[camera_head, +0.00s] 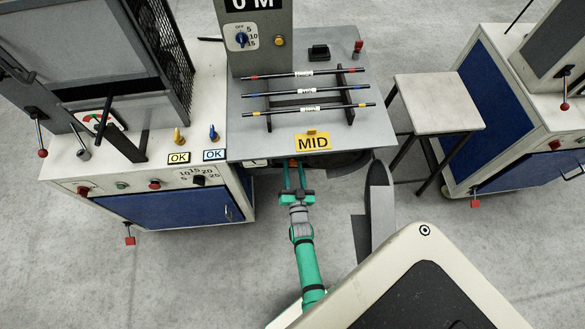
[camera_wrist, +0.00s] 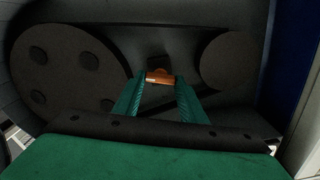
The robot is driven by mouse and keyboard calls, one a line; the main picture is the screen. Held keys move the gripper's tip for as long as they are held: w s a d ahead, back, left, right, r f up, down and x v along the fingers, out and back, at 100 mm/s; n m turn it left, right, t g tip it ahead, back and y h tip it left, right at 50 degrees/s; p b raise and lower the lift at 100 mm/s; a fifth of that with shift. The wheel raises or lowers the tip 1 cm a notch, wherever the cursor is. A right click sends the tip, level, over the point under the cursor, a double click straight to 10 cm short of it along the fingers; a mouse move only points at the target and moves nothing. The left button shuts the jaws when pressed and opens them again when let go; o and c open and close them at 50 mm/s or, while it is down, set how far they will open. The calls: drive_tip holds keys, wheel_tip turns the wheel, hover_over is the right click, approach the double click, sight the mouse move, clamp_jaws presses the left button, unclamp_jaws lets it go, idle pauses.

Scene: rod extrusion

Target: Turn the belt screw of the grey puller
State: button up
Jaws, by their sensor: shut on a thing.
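The belt screw (camera_wrist: 159,76), a small orange-copper piece, is in the middle of the wrist view. My gripper (camera_wrist: 158,82) is shut on it, with the green fingertips on either side. A large dark pulley wheel (camera_wrist: 70,78) with round holes is to its left, and a smaller dark wheel (camera_wrist: 228,62) to its right. In the head view my gripper (camera_head: 293,172) reaches in under the front edge of the grey puller's top (camera_head: 240,142), below the yellow MID sign (camera_head: 313,142). The screw is hidden there.
A long dark curved panel (camera_head: 380,200) stands out just right of my arm. Several labelled rods (camera_head: 305,92) lie on a rack on the puller's top. A cabinet (camera_head: 180,205) is close on the left. A small table (camera_head: 438,104) stands to the right.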

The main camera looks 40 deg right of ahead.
drive_tip(key=shift+w+m, duration=0.1)
drive_tip(key=shift+m, duration=1)
drive_tip(key=o, duration=1.1)
drive_tip(key=shift+c, duration=0.2)
drive_tip(key=v, duration=1.1)
drive_tip(key=shift+d, duration=0.1)
